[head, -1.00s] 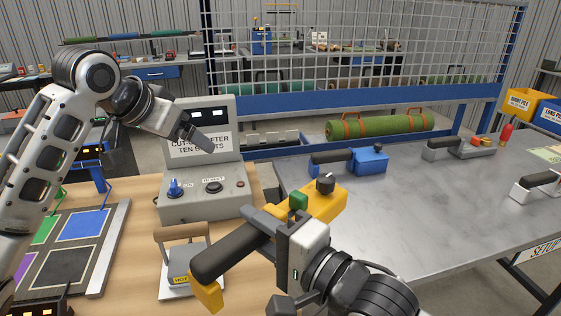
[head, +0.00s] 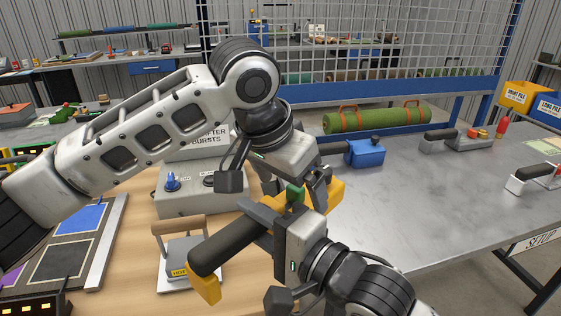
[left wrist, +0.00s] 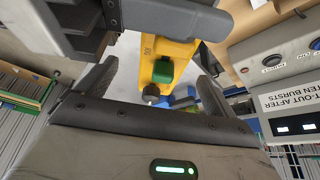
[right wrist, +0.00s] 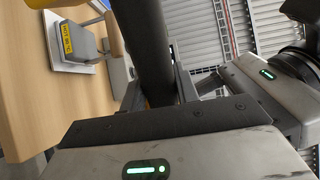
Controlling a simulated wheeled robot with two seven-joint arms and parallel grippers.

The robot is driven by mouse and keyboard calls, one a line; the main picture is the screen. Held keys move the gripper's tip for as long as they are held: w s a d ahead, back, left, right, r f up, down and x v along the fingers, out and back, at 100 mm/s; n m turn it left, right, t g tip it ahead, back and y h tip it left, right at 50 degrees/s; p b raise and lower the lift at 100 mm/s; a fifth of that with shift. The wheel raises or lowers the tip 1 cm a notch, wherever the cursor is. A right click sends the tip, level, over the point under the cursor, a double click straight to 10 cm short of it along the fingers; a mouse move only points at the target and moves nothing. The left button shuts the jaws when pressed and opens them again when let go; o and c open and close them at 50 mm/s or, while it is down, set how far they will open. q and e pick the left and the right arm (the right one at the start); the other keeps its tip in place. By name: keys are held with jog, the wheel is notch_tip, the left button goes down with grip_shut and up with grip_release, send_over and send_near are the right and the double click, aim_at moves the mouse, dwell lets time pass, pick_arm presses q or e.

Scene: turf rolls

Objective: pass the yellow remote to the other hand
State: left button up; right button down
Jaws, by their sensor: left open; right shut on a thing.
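The yellow remote (head: 337,191) has a black grip (head: 232,248), a green button (head: 294,193) and a yellow foot at its near end. My right gripper (head: 268,216) is shut on its black grip and holds it above the wooden bench; the grip fills the upper middle of the right wrist view (right wrist: 150,45). My left gripper (head: 318,196) is open over the far yellow end. In the left wrist view the yellow body (left wrist: 172,20) with its green button and dark knob shows between the spread fingers; contact cannot be told. My left arm hides part of the remote.
A grey control box (head: 190,203) stands behind on the wooden bench, near a wooden-handled press (head: 190,262) with a HOT label. A blue tool (head: 365,153) lies on the metal table (head: 430,205), largely clear in the middle. A green roll (head: 378,119) lies behind.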

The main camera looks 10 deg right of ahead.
aim_at(295, 197)
pick_arm(q)
jog(key=x, duration=0.5)
jog(key=shift+w+d+f, duration=0.1)
jog(key=shift+d+f, duration=0.1)
jog(key=shift+f, duration=0.15)
pick_arm(e)
jog(key=shift+r, duration=0.1)
pick_arm(q)
jog(key=shift+c, duration=0.3)
jog(key=c, duration=1.3)
jog(key=shift+d+r, duration=0.1)
jog(key=shift+c, duration=0.4)
pick_arm(e)
jog(key=c, duration=1)
grip_release()
jog(key=shift+o, duration=0.2)
